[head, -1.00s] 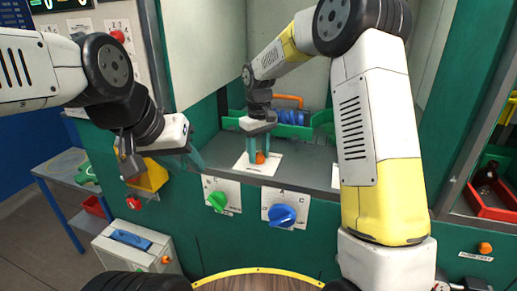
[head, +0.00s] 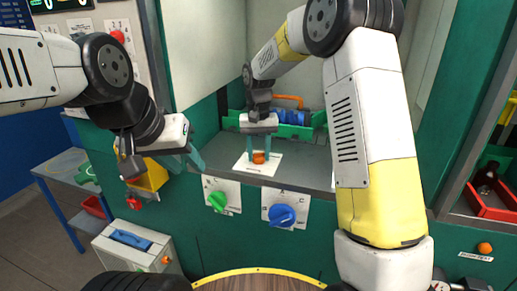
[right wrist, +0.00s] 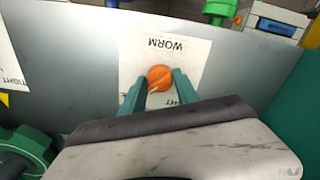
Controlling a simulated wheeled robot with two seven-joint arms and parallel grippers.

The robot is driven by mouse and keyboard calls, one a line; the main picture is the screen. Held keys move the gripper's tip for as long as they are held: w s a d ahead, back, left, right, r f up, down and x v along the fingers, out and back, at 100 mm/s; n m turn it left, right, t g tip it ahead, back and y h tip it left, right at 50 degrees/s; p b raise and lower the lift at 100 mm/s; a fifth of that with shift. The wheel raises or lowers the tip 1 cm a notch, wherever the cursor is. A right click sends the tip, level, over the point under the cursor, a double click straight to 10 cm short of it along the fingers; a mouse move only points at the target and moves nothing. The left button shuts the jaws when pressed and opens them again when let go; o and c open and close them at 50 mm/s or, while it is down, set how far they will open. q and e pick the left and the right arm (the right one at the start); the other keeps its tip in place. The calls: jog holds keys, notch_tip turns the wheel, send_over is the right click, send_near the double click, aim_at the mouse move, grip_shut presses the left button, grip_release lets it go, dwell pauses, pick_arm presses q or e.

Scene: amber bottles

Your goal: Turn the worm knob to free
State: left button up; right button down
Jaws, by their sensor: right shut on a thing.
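The orange worm knob (right wrist: 158,77) sits on a white card (right wrist: 190,60) marked WORM, upside down in the right wrist view. It also shows in the head view (head: 258,157) on the grey ledge. My right gripper (head: 259,152) reaches down from above, its two teal fingers on either side of the knob and shut on it. In the right wrist view a finger of my right gripper (right wrist: 160,85) partly covers other lettering on the card. My left gripper (head: 194,160) hangs in the air left of the panel, away from the knob; its opening is unclear.
A green knob (head: 217,201) and a blue knob (head: 282,215) are on the front panel below. A green tray (head: 300,131) with blue items stands behind my right gripper. A red bin (head: 492,203) with a dark bottle is at the right.

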jog(key=shift+w+r, duration=0.1)
jog(key=c, duration=0.9)
grip_release()
notch_tip(320, 180, up, 8)
jog(key=shift+f, duration=0.25)
jog(key=shift+r, duration=0.1)
